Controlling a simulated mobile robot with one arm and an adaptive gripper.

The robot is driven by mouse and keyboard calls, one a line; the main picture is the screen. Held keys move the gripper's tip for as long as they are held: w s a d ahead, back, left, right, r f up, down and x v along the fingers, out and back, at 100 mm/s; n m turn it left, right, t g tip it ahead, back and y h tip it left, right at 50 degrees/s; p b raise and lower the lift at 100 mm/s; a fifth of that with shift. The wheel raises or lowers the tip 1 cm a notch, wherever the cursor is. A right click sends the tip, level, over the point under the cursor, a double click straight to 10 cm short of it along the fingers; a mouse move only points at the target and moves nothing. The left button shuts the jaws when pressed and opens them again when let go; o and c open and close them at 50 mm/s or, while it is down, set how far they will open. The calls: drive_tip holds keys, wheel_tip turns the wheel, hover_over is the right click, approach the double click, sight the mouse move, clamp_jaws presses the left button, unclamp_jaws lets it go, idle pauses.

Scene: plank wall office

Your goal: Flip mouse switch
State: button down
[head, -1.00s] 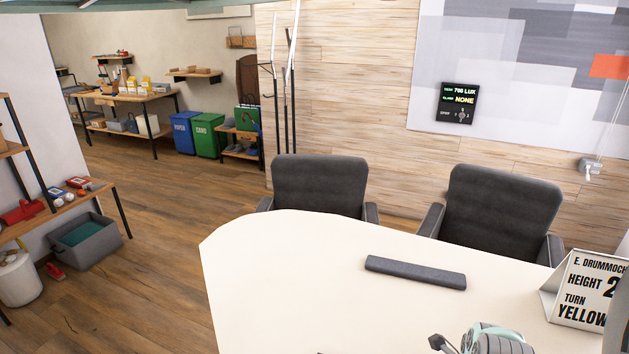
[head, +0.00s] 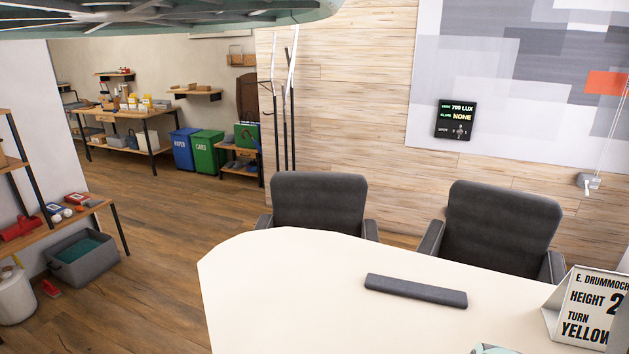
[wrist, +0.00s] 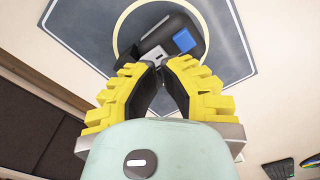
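In the wrist view, a dark mouse (wrist: 181,22) lies on a dark grey pad (wrist: 228,75) inside a thin yellow ring. It has a blue rectangle (wrist: 184,40) on its right side and a small grey part with a white mark (wrist: 153,56) near its lower edge. My gripper (wrist: 160,66) has yellow stepped fingers with black inner pads. Its fingertips come together right at the grey part and look shut, with nothing visible between them. Whether they touch the mouse I cannot tell. The mouse is not visible in the head view.
The white table (head: 300,290) holds a dark bar (head: 415,290) and a sign (head: 588,308) reading "HEIGHT 2", "TURN YELLOW". Two dark chairs (head: 318,204) stand behind it. A wall display (head: 456,119) reads "700 LUX" and "NONE". A teal-rimmed disc (head: 200,16) hangs at the top.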

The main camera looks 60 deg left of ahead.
drive_tip(key=shift+f+b, duration=1.15)
drive_tip(key=shift+f, duration=0.6)
idle(0.8)
drive_tip(key=shift+r+p, duration=2.5)
drive_tip(key=shift+r, duration=1.1)
drive_tip(key=shift+f, duration=0.1)
